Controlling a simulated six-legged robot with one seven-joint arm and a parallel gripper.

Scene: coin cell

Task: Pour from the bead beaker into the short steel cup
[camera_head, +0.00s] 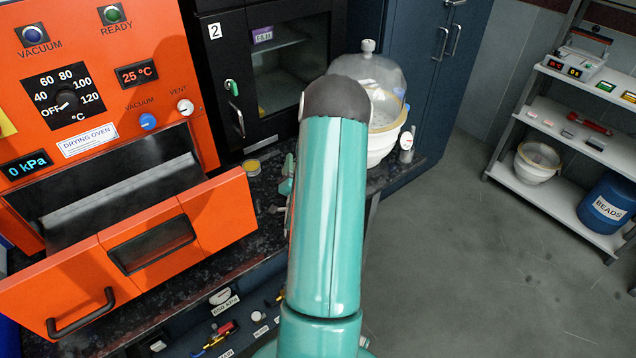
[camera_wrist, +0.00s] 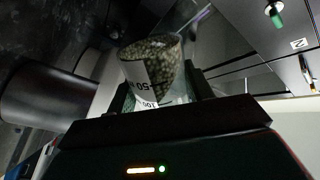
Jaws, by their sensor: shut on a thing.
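In the wrist view my gripper (camera_wrist: 162,88) is shut on the bead beaker (camera_wrist: 150,72), a clear vessel with a white label marked 50 and 100. Small grey-brown beads show inside it. The beaker looks tilted in this view, but the camera is turned too, so I cannot tell its true tilt. A dark grey, smooth cylinder (camera_wrist: 45,95) lies left of the beaker in the wrist view; I cannot tell whether it is the short steel cup. In the head view my arm hides the gripper and beaker, and no steel cup can be made out.
The orange drying oven (camera_head: 100,100) has its drawer (camera_head: 215,212) pulled out over the dark counter. A black cabinet (camera_head: 225,75) stands behind. A glass dome on a white vessel (camera_head: 383,145) is right of my arm. A yellow-lidded jar (camera_head: 252,167) sits on the counter.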

